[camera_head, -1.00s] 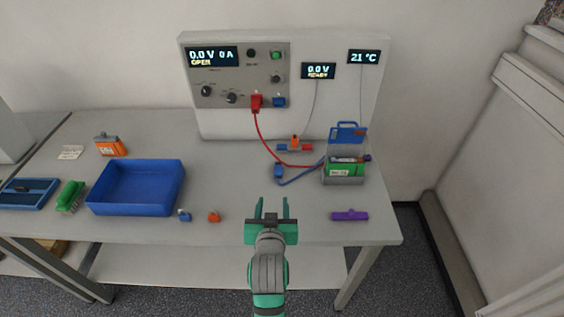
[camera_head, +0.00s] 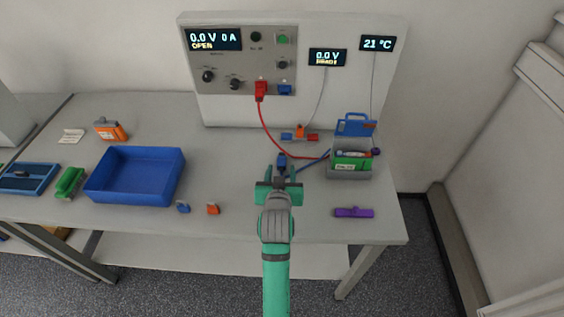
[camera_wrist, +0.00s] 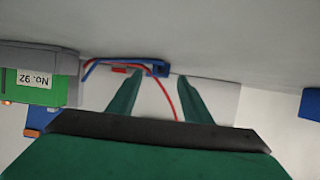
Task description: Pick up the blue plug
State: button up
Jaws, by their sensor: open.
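The blue plug (camera_head: 281,160) lies on the table in front of the panel, with a blue lead (camera_head: 313,162) running right to the battery holder (camera_head: 350,173). In the wrist view the blue plug (camera_wrist: 160,69) shows at the top, just beyond and between the fingertips. My gripper (camera_head: 280,172) is open and empty, low over the table and just in front of the plug. Its fingers (camera_wrist: 157,85) point toward the plug in the wrist view. Whether they touch it, I cannot tell.
A red lead (camera_head: 270,136) runs from the red plug (camera_head: 261,91) in the panel to near the holder. An orange-and-red clip piece (camera_head: 299,134) lies behind the blue plug. A blue tray (camera_head: 136,192) stands left. A purple bar (camera_head: 353,212) lies front right.

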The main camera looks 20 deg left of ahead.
aim_at(281, 165)
jog(key=shift+x, duration=1.9)
jog(key=shift+r, duration=0.1)
jog(key=c, duration=1.1)
jog(key=shift+a+r, duration=0.1)
